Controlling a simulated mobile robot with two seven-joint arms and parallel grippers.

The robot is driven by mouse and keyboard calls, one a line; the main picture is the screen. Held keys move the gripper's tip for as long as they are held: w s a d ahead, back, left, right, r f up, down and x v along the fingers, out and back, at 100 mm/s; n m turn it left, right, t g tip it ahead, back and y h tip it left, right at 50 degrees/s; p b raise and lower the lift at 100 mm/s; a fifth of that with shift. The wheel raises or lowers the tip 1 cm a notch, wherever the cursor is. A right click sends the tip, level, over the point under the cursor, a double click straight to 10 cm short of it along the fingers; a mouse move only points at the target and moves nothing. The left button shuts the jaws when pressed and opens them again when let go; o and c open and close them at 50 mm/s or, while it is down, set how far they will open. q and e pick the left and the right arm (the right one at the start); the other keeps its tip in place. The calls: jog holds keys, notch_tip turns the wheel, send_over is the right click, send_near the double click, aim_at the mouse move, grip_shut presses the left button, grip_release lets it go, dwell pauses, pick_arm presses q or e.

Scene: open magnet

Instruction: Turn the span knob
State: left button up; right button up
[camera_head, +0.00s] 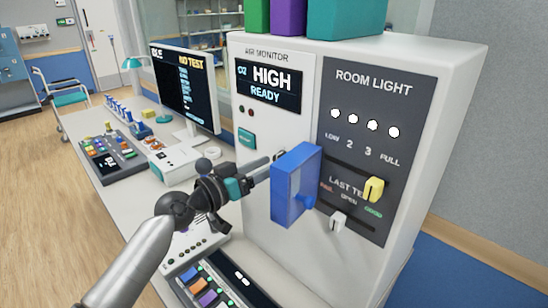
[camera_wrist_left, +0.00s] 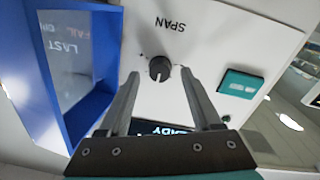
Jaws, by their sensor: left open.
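The span knob (camera_wrist_left: 159,68) is a small round dark knob on the white front of the air monitor (camera_head: 262,205), beside the label SPAN, upside down in the left wrist view. My left gripper (camera_wrist_left: 160,76) is open, with one finger on each side of the knob. A gap shows between the knob and each finger; I cannot tell whether the tips reach the panel. In the head view my left gripper (camera_head: 272,163) points at the panel, left of a blue cover. The knob is mostly hidden there by the fingers. My right gripper is not in view.
The blue open-framed cover (camera_head: 296,185) sticks out from the panel close beside the fingers. A teal button (camera_wrist_left: 240,84) lies on the other side. Yellow (camera_head: 374,189) and white (camera_head: 338,221) levers stand further right. A button console (camera_head: 215,285) sits below the arm.

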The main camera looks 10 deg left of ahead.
pick_arm(q)
jog(key=shift+x, duration=0.95)
jog(key=shift+c, duration=0.3)
grip_shut()
